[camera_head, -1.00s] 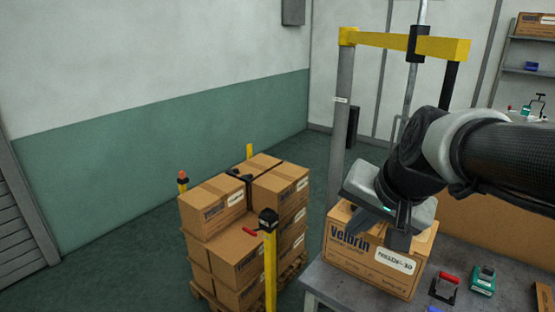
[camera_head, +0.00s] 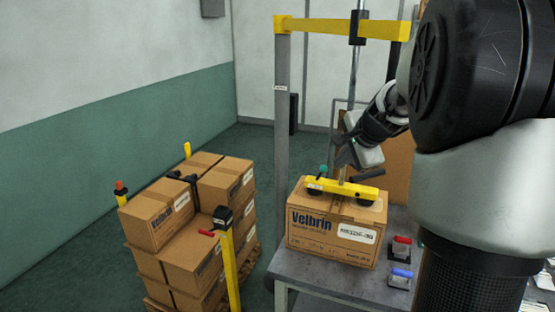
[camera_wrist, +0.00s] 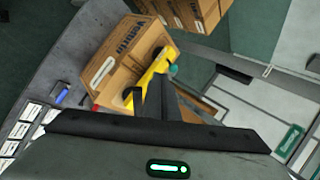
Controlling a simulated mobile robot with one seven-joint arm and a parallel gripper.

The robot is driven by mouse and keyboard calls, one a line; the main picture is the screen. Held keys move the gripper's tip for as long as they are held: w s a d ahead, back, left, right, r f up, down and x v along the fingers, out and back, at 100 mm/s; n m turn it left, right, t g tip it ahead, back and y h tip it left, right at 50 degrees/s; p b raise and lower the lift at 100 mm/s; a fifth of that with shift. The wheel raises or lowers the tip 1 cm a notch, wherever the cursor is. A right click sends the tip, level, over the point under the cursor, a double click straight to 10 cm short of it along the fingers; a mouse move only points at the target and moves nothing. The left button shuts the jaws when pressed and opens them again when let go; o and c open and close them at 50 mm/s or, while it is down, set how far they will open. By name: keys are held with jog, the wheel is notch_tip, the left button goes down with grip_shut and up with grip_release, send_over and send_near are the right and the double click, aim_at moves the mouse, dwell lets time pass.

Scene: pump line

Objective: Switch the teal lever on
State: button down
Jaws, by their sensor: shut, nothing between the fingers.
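A teal knob (camera_head: 323,169), which looks like the end of the teal lever, stands at the left of a yellow lifter bar (camera_head: 350,193). The bar has dark suction cups and rests on top of a Velbrin carton (camera_head: 325,222). My gripper (camera_head: 344,158) is shut and empty, above the bar and just right of the knob. In the wrist view the teal knob (camera_wrist: 173,70) shows beside the fingertips, partly behind a dark finger. I cannot tell whether they touch. The lever's shaft and its setting are not clear.
The carton stands on a grey table (camera_head: 315,276) with red-handled (camera_head: 401,248) and blue-handled (camera_head: 400,279) tools. A yellow frame (camera_head: 340,27) rises behind it. Stacked cartons (camera_head: 190,225) and a yellow post (camera_head: 229,262) stand at left. My arm covers the right side.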

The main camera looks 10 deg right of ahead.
jog(key=shift+w+d+f+m, duration=0.15)
jog(key=shift+w+d+m, duration=0.1)
jog(key=shift+d, duration=0.25)
jog(key=shift+w+d+f+m, duration=0.1)
jog(key=shift+d+m, duration=0.15)
jog(key=shift+d, duration=0.25)
jog(key=p, duration=0.2)
send_near(321, 174)
notch_tip(321, 174, down, 2)
jog(key=shift+w+d+f, duration=0.1)
jog(key=shift+w+f, duration=0.1)
jog(key=shift+w, duration=0.55)
